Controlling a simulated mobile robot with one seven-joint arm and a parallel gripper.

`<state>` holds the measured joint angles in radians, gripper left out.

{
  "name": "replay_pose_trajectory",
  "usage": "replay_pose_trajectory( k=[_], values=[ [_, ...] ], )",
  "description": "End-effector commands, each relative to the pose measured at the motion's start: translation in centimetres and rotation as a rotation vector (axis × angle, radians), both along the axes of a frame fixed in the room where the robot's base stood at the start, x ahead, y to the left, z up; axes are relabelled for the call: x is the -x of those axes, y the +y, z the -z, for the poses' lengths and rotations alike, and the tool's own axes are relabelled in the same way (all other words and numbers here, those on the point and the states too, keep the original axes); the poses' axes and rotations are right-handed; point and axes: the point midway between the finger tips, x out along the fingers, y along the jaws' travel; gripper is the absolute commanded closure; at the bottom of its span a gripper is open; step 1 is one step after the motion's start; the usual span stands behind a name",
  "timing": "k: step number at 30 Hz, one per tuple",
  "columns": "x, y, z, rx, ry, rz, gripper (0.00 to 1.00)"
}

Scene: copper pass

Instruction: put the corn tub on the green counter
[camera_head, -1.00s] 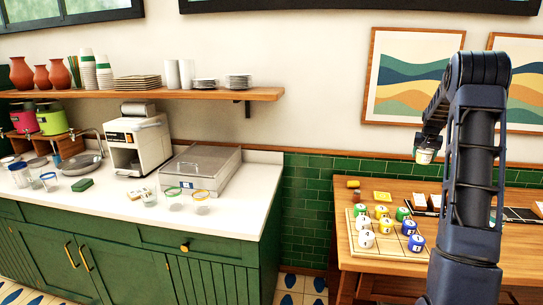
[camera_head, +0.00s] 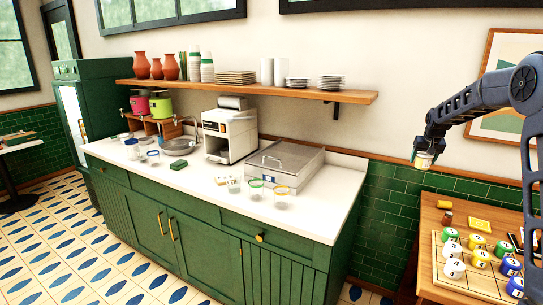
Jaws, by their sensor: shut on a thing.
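My gripper (camera_head: 428,150) is at the right of the head view, raised above the wooden table. It is shut on a small tub (camera_head: 423,161) with a pale label, held upright in the air. The label is too small to read. The green counter (camera_head: 215,190), with green cabinet fronts and a white top, stands left of my gripper, across the middle of the view. My gripper and the tub are apart from it.
On the counter top are a metal box (camera_head: 284,166), a white machine (camera_head: 230,136), a sink (camera_head: 177,147) and several clear jars (camera_head: 281,196). The front right of the top is bare. A shelf (camera_head: 300,92) hangs above. A wooden table (camera_head: 440,277) bears several colored pieces.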

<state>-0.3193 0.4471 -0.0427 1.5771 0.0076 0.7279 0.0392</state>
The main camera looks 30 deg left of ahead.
Motion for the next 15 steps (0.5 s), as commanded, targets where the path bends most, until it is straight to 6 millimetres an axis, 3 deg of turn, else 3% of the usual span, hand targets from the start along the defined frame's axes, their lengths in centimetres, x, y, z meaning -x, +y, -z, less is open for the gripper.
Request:
replay_pose_trajectory(
  k=[1, 3, 15],
  values=[
    [0.7, 2.4, -0.1, 0.000, -0.001, -0.032, 0.60],
    [1.8, 5.3, -0.2, 0.000, -0.001, -0.072, 0.60],
    [9.6, 21.0, -0.8, 0.000, -0.002, -0.300, 0.60]
  ],
)
